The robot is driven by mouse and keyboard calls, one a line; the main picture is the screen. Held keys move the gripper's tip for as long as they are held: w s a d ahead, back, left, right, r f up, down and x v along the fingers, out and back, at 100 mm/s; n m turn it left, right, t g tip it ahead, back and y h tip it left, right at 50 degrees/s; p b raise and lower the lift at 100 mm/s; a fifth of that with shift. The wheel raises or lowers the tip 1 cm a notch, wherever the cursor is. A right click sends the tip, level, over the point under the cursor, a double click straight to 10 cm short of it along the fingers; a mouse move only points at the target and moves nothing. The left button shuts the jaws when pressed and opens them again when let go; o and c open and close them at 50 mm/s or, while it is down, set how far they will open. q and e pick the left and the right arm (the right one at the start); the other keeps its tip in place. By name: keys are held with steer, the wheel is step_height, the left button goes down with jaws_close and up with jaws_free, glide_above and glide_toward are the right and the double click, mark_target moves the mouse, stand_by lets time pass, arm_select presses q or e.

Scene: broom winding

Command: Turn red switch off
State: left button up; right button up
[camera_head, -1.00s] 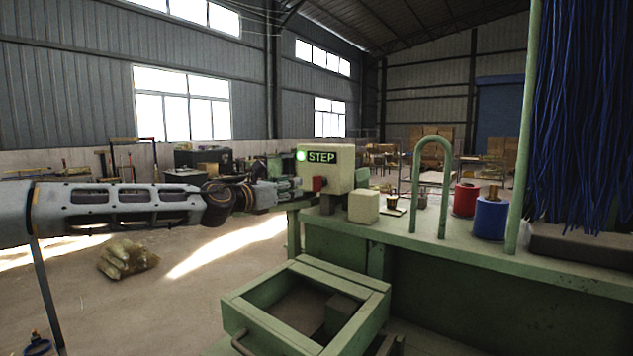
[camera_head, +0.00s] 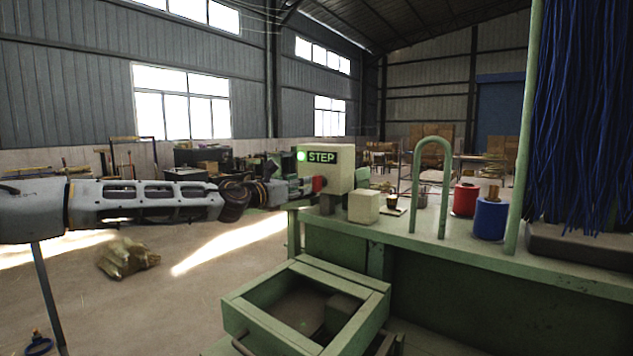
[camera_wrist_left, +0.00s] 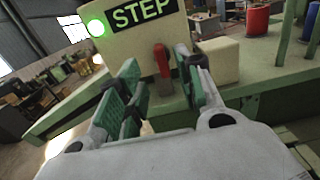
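The red switch (camera_wrist_left: 162,60) is on the front of a cream box marked STEP (camera_wrist_left: 140,20), beside a lit green lamp (camera_wrist_left: 97,28). In the head view the red switch (camera_head: 319,184) shows on the left side of the STEP box (camera_head: 335,176). My left gripper (camera_wrist_left: 158,82) is open, with its green-padded fingers on either side of the switch in the wrist view. In the head view my left gripper (camera_head: 298,188) reaches close to the switch; whether it touches cannot be told. My right gripper is not in view.
A small cream block (camera_head: 363,207) stands right of the STEP box on the green bench (camera_head: 400,233). A green hoop (camera_head: 432,150), red spool (camera_head: 465,200) and blue spool (camera_head: 490,218) stand farther right. A green open frame (camera_head: 250,312) is below.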

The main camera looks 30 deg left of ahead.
mark_target(314, 181)
arm_select(q)
steer(key=shift+w, duration=1.15)
steer(key=shift+w+d, duration=0.2)
steer(key=shift+w, duration=1.55)
steer(key=shift+w+d, duration=0.15)
steer(key=shift+w, duration=1.55)
steer(key=shift+c, duration=0.3)
steer(key=c, duration=0.7)
